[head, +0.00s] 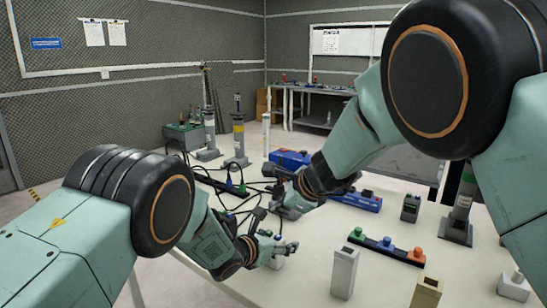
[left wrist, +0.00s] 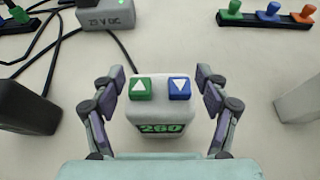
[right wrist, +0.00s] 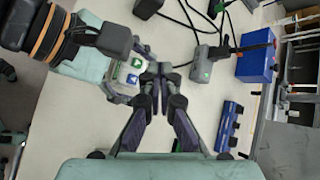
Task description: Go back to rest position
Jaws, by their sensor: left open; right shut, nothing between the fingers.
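My left gripper (head: 275,248) is low over the white table (head: 235,284). In the left wrist view my left gripper (left wrist: 158,88) is open, with its fingers on both sides of a white button box (left wrist: 150,112). The box has a green up button, a blue down button and a display reading 260. It also shows in the right wrist view (right wrist: 128,72), partly covered by the left gripper. My right gripper (head: 287,203) is above the table, beyond the left one. In the right wrist view my right gripper (right wrist: 158,82) is shut and empty, close beside the left gripper.
A grey block labelled 25 V DC (left wrist: 105,15) with cables lies nearby. A strip with green, blue and orange knobs (head: 386,247), pale upright blocks (head: 344,272), a blue case (head: 290,158) and a blue rail (head: 357,200) also occupy the table. The near left tabletop is bare.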

